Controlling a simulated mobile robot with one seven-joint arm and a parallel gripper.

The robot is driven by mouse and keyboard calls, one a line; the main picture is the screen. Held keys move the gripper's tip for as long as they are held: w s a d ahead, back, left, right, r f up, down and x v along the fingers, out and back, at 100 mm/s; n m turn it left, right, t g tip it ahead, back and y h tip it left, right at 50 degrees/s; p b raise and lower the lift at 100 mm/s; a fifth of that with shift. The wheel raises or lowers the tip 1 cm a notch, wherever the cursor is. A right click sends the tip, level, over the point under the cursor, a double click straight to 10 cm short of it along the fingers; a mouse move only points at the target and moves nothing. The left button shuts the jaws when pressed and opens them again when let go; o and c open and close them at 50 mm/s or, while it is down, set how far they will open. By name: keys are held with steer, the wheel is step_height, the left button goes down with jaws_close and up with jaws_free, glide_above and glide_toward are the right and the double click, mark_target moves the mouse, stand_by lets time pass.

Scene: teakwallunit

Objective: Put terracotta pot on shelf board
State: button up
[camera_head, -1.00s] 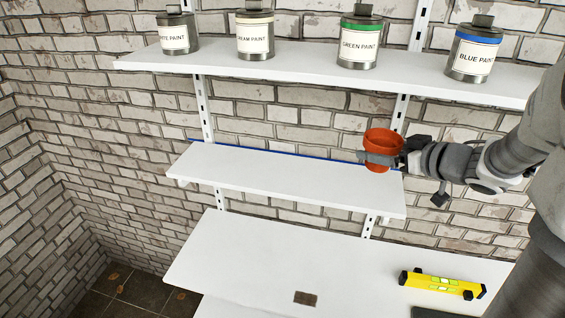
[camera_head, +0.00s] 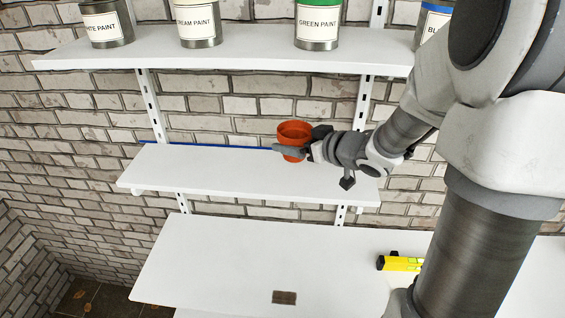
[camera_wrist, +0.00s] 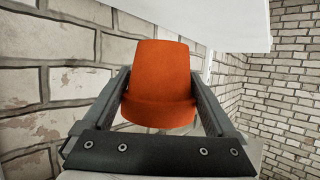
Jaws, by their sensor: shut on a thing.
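The terracotta pot (camera_head: 294,132) is orange and upright, with its opening facing up. My gripper (camera_head: 292,150) is shut on it, and the pot shows between the two fingers in the wrist view (camera_wrist: 160,80). In the head view the pot appears over the right part of the middle white shelf board (camera_head: 200,170). I cannot tell for sure whether its base touches the board. The bare left part of the board is clear.
An upper shelf (camera_head: 240,55) carries several paint cans, among them green paint (camera_head: 318,25). A lower white surface (camera_head: 230,260) holds a small brown block (camera_head: 285,297) and a yellow level (camera_head: 402,263). A brick wall stands behind.

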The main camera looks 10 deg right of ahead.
mark_target(292, 161)
steer(key=shift+w+a+f, duration=0.2)
steer(key=shift+a+f, duration=0.25)
steer(key=shift+a, duration=0.15)
steer(key=shift+w+a+f, duration=0.15)
steer(key=shift+a+f, duration=0.3)
steer(key=shift+a, duration=0.1)
steer(key=shift+f+b, duration=0.5)
steer(key=shift+f, duration=1.3)
steer(key=shift+f, duration=0.2)
steer(key=o, duration=1.1)
steer(key=shift+r, duration=0.1)
